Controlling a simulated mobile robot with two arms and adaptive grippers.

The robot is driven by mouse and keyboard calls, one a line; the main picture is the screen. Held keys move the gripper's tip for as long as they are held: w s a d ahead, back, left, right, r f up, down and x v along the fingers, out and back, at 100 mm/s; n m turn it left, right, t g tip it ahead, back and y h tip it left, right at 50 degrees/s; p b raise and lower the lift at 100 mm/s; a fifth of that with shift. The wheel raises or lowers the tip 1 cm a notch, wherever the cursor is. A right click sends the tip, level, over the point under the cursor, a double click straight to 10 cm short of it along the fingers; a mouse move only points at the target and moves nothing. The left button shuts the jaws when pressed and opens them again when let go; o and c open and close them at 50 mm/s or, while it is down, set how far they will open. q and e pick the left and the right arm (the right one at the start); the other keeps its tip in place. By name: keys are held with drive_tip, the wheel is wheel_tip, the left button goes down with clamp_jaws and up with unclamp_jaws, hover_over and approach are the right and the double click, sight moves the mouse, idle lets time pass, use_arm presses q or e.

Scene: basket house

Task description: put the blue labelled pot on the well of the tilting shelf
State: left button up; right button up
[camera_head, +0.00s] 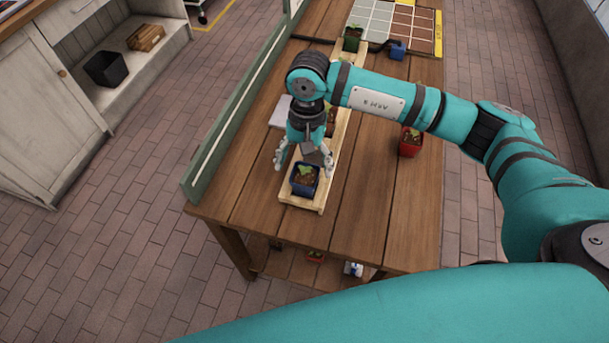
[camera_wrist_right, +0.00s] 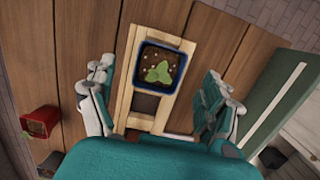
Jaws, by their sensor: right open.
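A blue pot (camera_head: 304,182) with a green seedling sits at the near end of a light wooden slatted frame (camera_head: 333,165), which looks like the tilting shelf. No label on it can be made out. My right gripper (camera_head: 304,168) is open just above and behind this pot, one finger towards each side. In the right wrist view the blue pot (camera_wrist_right: 160,72) lies between the spread fingers with gaps on both sides. A dark opening (camera_wrist_right: 143,104) shows in the frame beside it. Another small blue pot (camera_head: 397,50) stands at the table's far end. My left gripper is not in view.
A red pot (camera_head: 410,143) stands right of the frame under my right forearm. A green pot (camera_head: 352,40) is at the frame's far end. A green raised board (camera_head: 238,110) edges the table's left side. The near right tabletop (camera_head: 385,210) is clear.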

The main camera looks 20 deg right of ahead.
sight(306, 171)
wheel_tip(306, 171, up, 7)
drive_tip(key=b, duration=0.1)
drive_tip(key=shift+w+d, duration=0.2)
drive_tip(key=shift+w, duration=0.15)
drive_tip(key=shift+s, duration=0.1)
